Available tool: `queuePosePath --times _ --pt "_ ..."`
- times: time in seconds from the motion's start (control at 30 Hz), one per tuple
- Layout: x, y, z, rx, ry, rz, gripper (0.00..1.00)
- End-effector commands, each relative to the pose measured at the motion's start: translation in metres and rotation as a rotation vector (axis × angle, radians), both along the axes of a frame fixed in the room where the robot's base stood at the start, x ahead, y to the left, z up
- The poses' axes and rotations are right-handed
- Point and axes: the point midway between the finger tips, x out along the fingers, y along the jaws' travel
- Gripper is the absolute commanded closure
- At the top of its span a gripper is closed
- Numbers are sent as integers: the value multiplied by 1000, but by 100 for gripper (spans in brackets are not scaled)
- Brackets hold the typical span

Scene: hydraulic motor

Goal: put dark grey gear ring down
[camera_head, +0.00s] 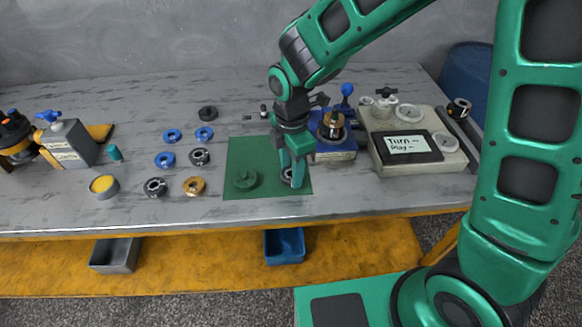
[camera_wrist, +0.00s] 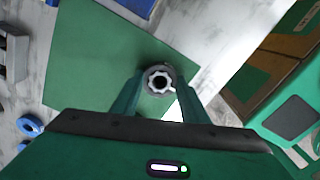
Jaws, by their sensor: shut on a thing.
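The dark grey gear ring (camera_wrist: 158,72) sits between the two fingers of my gripper (camera_wrist: 160,84), with its toothed hole facing the wrist camera. In the head view my gripper (camera_head: 292,181) points down over the right part of the green mat (camera_head: 240,155), and the ring (camera_head: 287,175) shows partly behind the fingers. My gripper is shut on the ring. The ring is at or just above the mat near its right front edge; I cannot tell whether it touches.
Several blue, dark and orange rings lie left of the mat, including an orange one (camera_head: 194,186). A blue fixture (camera_head: 335,150) stands behind right. The mat's middle is clear.

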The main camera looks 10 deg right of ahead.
Motion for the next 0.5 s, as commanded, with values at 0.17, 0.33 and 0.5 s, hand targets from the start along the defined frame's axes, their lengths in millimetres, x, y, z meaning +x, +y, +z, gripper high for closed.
queuePosePath --times 0.17,0.33,0.5 --pt "0 0 -1 0 0 -1 92" --pt "0 0 -2 0 0 -1 41" --pt "0 -1 -2 0 0 -2 41"
